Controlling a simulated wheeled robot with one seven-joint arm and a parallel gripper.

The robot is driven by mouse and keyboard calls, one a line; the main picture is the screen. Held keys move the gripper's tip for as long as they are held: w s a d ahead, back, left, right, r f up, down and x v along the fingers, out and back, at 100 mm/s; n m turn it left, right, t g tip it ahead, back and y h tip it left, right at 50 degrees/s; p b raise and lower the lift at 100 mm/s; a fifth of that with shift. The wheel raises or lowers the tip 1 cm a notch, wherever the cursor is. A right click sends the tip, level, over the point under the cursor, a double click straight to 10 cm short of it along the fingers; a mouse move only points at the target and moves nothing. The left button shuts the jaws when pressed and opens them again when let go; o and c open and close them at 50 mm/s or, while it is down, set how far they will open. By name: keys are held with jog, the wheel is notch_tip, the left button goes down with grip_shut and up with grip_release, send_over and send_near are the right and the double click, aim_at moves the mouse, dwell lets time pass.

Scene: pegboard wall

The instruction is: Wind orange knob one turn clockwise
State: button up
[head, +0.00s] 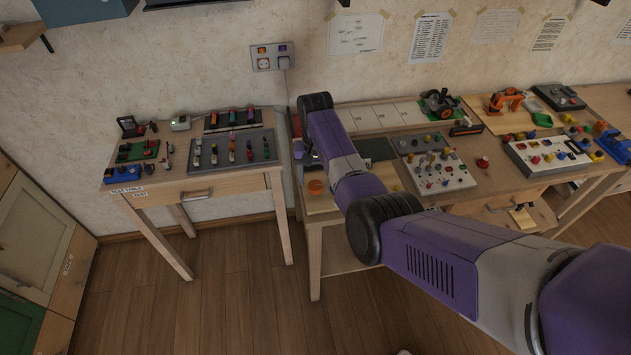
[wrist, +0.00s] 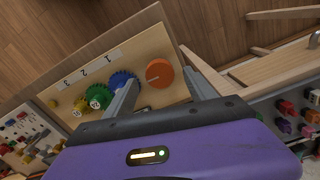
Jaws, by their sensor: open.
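The orange knob (wrist: 159,74) is a round disc with a pale line on its face, mounted on a light wooden panel (wrist: 146,44). In the head view an orange round thing (head: 315,187), apparently the same knob, shows at the left end of the workbench, beside my arm. My gripper (wrist: 157,68) is open, with one finger on the left of the knob and the other on its right. The fingers look apart from the knob; the exact depth gap cannot be told. In the head view my arm hides most of the gripper.
The left finger passes close to the blue gear. A side table (head: 190,178) with small parts stands left of the workbench.

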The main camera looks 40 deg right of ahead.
notch_tip(320, 180, up, 6)
jog(key=shift+f, duration=0.1)
dwell(0.6)
jog(key=w+d+r+n+t+h, duration=0.1)
jog(key=w+d+r+t+h, duration=0.1)
jog(key=w+t, duration=0.15)
jog(key=w+d+r+t+h, duration=0.1)
jog(key=w+d+r+t, duration=0.15)
jog(key=w, duration=0.25)
jog(key=n+t+h, duration=0.2)
jog(key=n+t, duration=0.1)
jog(key=t, duration=0.3)
send_over(315, 185)
jog(key=w+a, duration=0.2)
jog(key=s+a+r+n+t+y, duration=0.1)
jog(key=s+a+r+n+t, duration=0.2)
jog(key=s+a, duration=0.85)
jog(key=s+a+r+y, duration=0.1)
jog(key=s+a, duration=0.2)
jog(key=s, duration=0.7)
jog(key=s+a+r+n+y+b, duration=0.1)
jog(key=s+a, duration=0.3)
jog(key=s, duration=0.6)
jog(key=s+a+r+n+y, duration=0.1)
jog(key=s+a+r+y, duration=0.1)
jog(key=s, duration=0.9)
jog(key=shift+a, duration=0.9)
